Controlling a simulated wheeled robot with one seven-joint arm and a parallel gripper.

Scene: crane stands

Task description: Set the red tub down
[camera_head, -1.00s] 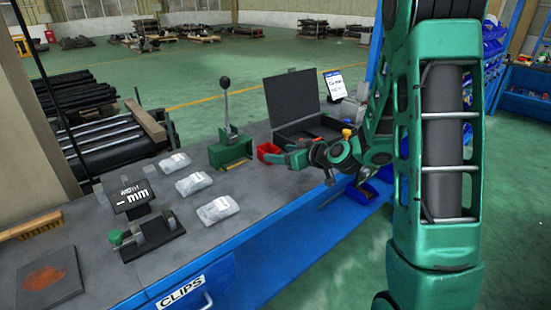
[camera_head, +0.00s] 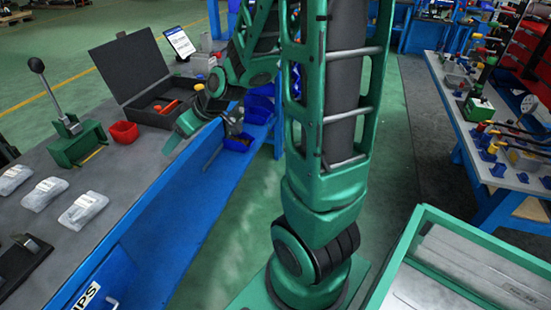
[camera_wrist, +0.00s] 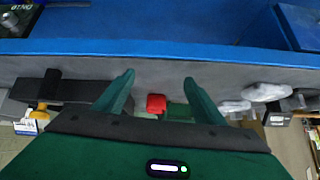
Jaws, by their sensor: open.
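The red tub (camera_head: 124,132) stands upright on the grey bench top, beside the green hand press and in front of the open black case. It looks empty. In the wrist view the red tub (camera_wrist: 156,103) shows small between the fingers, beyond them and not gripped. My gripper (camera_wrist: 158,79) is open with nothing between its fingers. In the head view my gripper is to the right of the tub, by the bench's blue front edge, apart from the tub.
The green press (camera_head: 75,142) with its upright lever stands left of the tub. The black case (camera_head: 135,75) is open behind it. Clear bags (camera_head: 84,208) lie at the left. Blue bins (camera_head: 258,108) hang off the bench end. Bare bench top lies in front of the tub.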

